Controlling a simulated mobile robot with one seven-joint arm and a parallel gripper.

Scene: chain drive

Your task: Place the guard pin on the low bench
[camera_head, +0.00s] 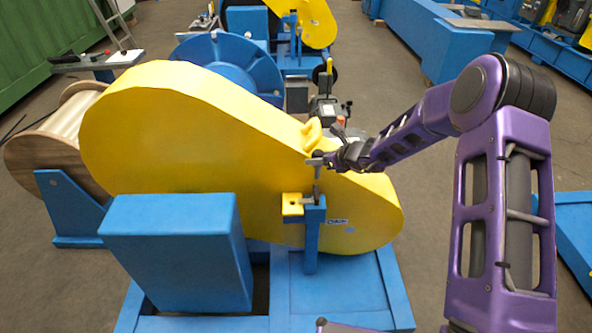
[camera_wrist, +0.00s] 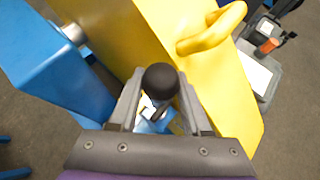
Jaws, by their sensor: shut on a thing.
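The guard pin has a round black knob (camera_wrist: 160,80) and shows in the wrist view between my fingers. My gripper (camera_wrist: 158,100) is shut on it just below the knob. In the head view my gripper (camera_head: 322,162) is at the front face of the yellow chain guard (camera_head: 190,130), above a blue post (camera_head: 314,235) and a yellow lug (camera_head: 292,204). The pin's grey shaft (camera_head: 317,190) points down to the post's top. I cannot tell whether its lower end is still in the post. I cannot tell surely which surface is the low bench.
A blue surface (camera_head: 572,230) is at the right edge. A cable drum (camera_head: 55,135) is at the left. A yellow handle (camera_wrist: 212,30) rises from the guard close to my gripper.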

